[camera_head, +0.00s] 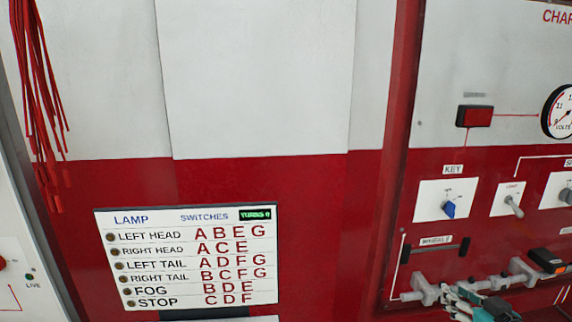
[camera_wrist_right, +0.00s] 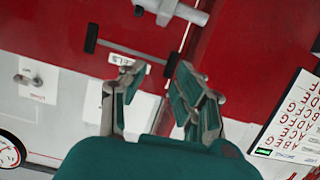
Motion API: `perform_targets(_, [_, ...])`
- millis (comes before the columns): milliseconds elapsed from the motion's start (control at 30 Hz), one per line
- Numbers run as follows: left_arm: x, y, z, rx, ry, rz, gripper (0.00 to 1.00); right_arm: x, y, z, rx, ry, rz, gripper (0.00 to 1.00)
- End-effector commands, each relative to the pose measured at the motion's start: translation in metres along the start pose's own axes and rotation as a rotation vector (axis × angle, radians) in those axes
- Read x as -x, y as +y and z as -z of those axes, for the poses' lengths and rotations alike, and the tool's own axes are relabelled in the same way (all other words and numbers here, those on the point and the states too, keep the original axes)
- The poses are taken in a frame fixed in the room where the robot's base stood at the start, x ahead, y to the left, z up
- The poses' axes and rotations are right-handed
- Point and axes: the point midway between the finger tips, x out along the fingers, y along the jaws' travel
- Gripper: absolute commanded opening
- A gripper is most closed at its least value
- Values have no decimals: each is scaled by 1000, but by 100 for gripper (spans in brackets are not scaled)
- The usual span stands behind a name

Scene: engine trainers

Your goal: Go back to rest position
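My right gripper (camera_head: 478,308) shows at the bottom right edge of the head view, in front of the red lower part of the right panel. Only part of it is in the picture. In the right wrist view the two fingers of this gripper (camera_wrist_right: 155,82) stand apart with nothing between them. Red and white panel surface shows behind them. My left gripper is not in view.
Grey clamp-like fittings (camera_head: 425,291) stick out from the panel close to my right gripper. Above are a blue key switch (camera_head: 449,209) and a lever switch (camera_head: 515,205). A lamp chart (camera_head: 188,225) is at centre left. Red cables (camera_head: 38,90) hang at far left.

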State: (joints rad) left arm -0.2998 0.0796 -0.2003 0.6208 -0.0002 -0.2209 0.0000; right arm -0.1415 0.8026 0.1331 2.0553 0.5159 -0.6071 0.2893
Motion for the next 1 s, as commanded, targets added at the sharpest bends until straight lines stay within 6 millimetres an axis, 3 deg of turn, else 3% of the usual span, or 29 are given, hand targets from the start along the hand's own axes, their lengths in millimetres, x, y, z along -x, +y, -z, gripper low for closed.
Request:
perform_targets(33, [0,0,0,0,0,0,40,5,-23,-36,-1,-81,10,32])
perform_targets(100, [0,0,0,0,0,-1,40,18,-50,-81,15,-198,15,32])
perform_targets(200, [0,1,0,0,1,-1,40,44,-90,-137,34,-362,25,32])
perform_targets(300, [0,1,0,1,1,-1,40,73,-121,-176,51,-497,34,32])
perform_targets(533, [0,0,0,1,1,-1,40,131,-168,-225,63,-719,51,32])
perform_targets(867, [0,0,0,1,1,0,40,208,-214,-254,44,-965,75,32])
perform_targets(1000, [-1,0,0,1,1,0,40,192,-214,-284,52,-987,75,32])
